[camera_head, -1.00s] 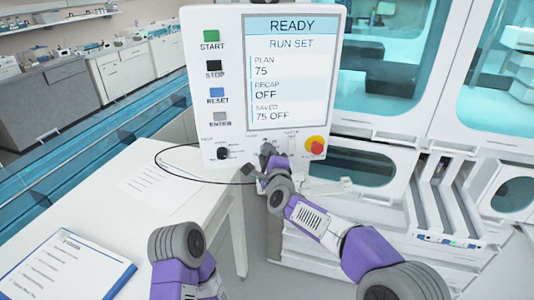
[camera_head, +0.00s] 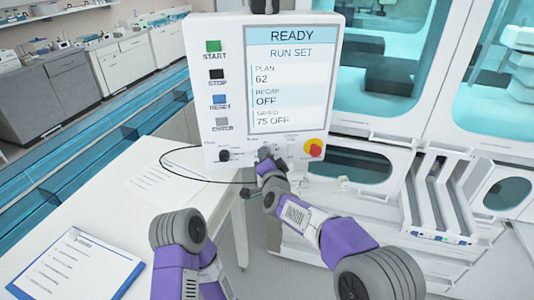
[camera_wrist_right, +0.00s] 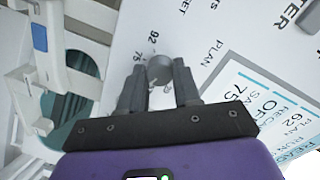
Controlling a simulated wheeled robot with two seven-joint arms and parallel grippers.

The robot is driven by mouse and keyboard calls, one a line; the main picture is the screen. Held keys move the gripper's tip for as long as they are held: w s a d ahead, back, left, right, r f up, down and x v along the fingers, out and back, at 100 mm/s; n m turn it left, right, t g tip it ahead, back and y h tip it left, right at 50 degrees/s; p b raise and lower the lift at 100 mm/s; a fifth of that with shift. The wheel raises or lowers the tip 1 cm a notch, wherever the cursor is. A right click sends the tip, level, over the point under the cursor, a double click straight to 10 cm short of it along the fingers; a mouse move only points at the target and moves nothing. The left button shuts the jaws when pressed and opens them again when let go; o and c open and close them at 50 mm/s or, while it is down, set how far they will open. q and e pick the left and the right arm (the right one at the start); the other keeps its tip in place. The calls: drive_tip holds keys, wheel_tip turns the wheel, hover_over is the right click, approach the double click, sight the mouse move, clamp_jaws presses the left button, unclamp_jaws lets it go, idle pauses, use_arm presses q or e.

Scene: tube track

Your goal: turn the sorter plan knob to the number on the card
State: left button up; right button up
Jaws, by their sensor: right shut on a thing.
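The control panel (camera_head: 268,95) stands upright, its screen (camera_head: 290,80) reading READY, RUN SET, PLAN 62, RECAP OFF, SAVED 75 OFF. My right gripper (camera_head: 266,157) is at the panel's lower edge. In the right wrist view the gripper (camera_wrist_right: 160,88) is shut on the grey round plan knob (camera_wrist_right: 159,68), with a finger on each side. Printed numbers, looking like 92 and 75, show beside the knob. In the head view the gripper hides the knob. I cannot make out a card with a readable number. My left arm shows at the bottom, but its gripper does not.
A clipboard (camera_head: 75,265) with small, unreadable print and a paper sheet (camera_head: 155,183) lie on the white table (camera_head: 130,215). A black cable (camera_head: 175,165) loops beside the panel. A red stop button (camera_head: 314,148) sits right of my right gripper. Buttons line the panel's left side.

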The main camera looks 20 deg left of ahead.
drive_tip(key=shift+n+t+h+p, duration=0.3)
drive_tip(key=shift+n+p, duration=0.95)
drive_tip(key=shift+n, duration=1.75)
drive_tip(key=shift+n+t+h+p, duration=0.1)
drive_tip(key=shift+n+h+p, duration=0.4)
drive_tip(key=shift+n+p, duration=1.65)
drive_tip(key=shift+n+b, duration=0.85)
drive_tip(key=shift+n, duration=0.1)
drive_tip(key=o, duration=1.1)
drive_tip(key=shift+c, duration=0.2)
drive_tip(key=shift+s, duration=0.1)
